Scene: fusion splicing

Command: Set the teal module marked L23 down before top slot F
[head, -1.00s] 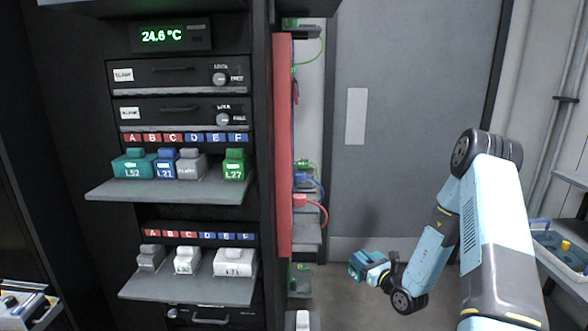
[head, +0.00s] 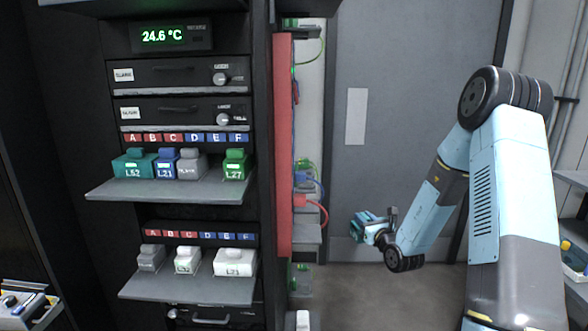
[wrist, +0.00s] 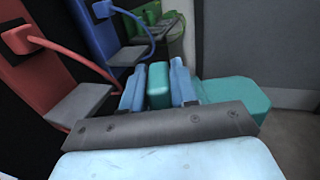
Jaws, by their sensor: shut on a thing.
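My gripper (head: 372,230) is shut on a teal module (head: 362,222) and holds it in the air right of the rack, in front of the grey door. In the wrist view, the teal module's raised grip (wrist: 159,84) sits between the blue fingers, and its wider body (wrist: 233,98) shows to the right. Its marking cannot be read in either view. Top slot F's label (head: 239,138) is the rightmost blue tag of the upper row. A green module marked L27 (head: 235,170) stands on the upper shelf (head: 150,190) below the E and F tags.
The upper shelf also bears a teal module L52 (head: 133,167), a blue module L21 (head: 165,170) and a grey module (head: 191,168). A lower shelf (head: 180,290) holds white and grey modules. A red panel (head: 283,140) edges the rack, with cabled plugs (head: 302,201) beyond it.

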